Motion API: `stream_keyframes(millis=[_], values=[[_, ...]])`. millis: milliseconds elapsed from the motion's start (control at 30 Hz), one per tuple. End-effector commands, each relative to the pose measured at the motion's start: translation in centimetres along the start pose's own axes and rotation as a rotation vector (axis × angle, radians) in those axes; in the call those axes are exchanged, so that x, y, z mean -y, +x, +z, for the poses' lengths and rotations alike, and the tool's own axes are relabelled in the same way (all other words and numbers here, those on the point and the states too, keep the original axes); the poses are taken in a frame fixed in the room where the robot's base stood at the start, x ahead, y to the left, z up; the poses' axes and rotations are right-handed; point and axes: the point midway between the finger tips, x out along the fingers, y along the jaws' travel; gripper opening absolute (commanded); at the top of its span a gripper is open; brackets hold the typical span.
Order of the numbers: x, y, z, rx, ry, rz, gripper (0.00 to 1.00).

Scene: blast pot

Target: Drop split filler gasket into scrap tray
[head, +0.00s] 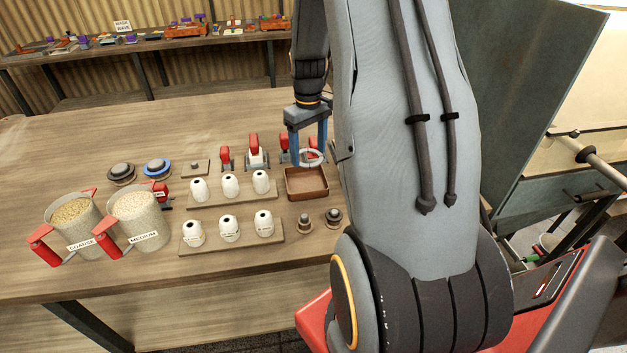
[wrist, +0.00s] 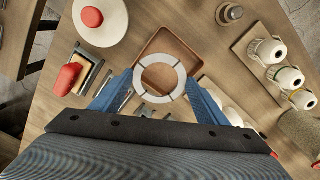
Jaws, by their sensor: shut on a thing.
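The filler gasket is a flat white ring with several dark marks across it (wrist: 160,98). My gripper (wrist: 160,82) is shut on it, with one blue finger on each side. In the head view my gripper (head: 308,152) points down and holds the gasket (head: 312,164) above the table, near the back edge of the tray. The scrap tray (head: 308,196) is a shallow brown square tray and looks empty where I see it. In the wrist view the gasket covers part of the tray (wrist: 172,44). The gasket is apart from the tray floor.
White nozzles stand on two wooden boards (head: 274,233) left of the tray. Red-handled parts (head: 254,142) stand behind it, close to my gripper. Two small dark fittings (head: 333,216) sit in front. Two grit containers (head: 140,218) stand front left. The left back tabletop is clear.

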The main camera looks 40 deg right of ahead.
Motion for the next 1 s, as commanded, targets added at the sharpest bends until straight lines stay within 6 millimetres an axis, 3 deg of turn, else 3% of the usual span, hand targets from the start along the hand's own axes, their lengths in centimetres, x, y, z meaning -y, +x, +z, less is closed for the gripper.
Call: stream_keyframes(millis=[500, 900, 933, 1000], values=[[-0.3, 5.2, 0.2, 0.001, 0.008, -0.001, 0.41], [-0.2, 5.8, 0.2, 0.0, 0.005, 0.0, 0.41], [-0.2, 5.8, 0.2, 0.0, 0.005, 0.0, 0.73], [-0.2, 5.8, 0.2, 0.0, 0.005, 0.0, 0.85]])
